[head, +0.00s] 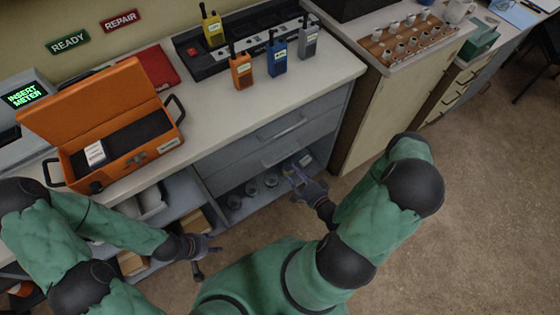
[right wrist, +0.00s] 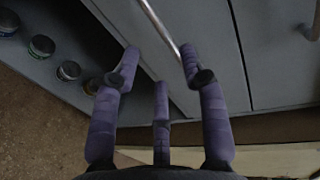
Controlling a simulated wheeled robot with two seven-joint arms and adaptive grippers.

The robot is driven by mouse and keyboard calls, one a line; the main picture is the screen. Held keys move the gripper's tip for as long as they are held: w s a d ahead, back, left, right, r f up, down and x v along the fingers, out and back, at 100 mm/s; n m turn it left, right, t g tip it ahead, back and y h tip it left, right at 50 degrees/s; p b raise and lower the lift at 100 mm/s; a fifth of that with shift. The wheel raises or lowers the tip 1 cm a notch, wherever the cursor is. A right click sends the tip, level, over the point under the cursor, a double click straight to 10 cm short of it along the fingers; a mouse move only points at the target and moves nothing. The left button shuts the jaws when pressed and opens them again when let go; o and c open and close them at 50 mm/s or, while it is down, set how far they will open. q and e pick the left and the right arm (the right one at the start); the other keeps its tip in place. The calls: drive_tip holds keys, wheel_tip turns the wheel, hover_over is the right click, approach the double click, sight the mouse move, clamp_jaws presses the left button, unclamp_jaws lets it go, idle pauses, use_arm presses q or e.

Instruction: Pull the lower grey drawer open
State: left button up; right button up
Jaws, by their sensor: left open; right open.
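The lower grey drawer (head: 245,166) is in the cabinet under the counter, below another grey drawer (head: 245,140). It looks shut. Its bar handle (head: 281,155) runs along its front, and the bar (right wrist: 159,24) also shows in the right wrist view. My right gripper (head: 298,174) is open just in front of the handle's right end. In the right wrist view, the bar reaches between the spread fingertips (right wrist: 160,62); I cannot tell whether they touch it. My left gripper (head: 214,244) is open and empty, low in front of the shelves.
An open compartment below the drawers holds several jars (head: 252,188). On the counter (head: 210,128) stand an orange case (head: 95,80), several radios (head: 277,58) and a red folder (head: 158,68). A beige cabinet (head: 385,110) stands right. Open floor (head: 480,200) lies at the right.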

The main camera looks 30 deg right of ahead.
sight(283, 158)
drive_tip(key=b+x, duration=0.2)
drive_tip(key=x, duration=0.8)
drive_tip(key=shift+a+b, duration=0.1)
drive_tip(key=shift+b, duration=0.2)
drive_tip(key=shift+s, duration=0.1)
clamp_jaws()
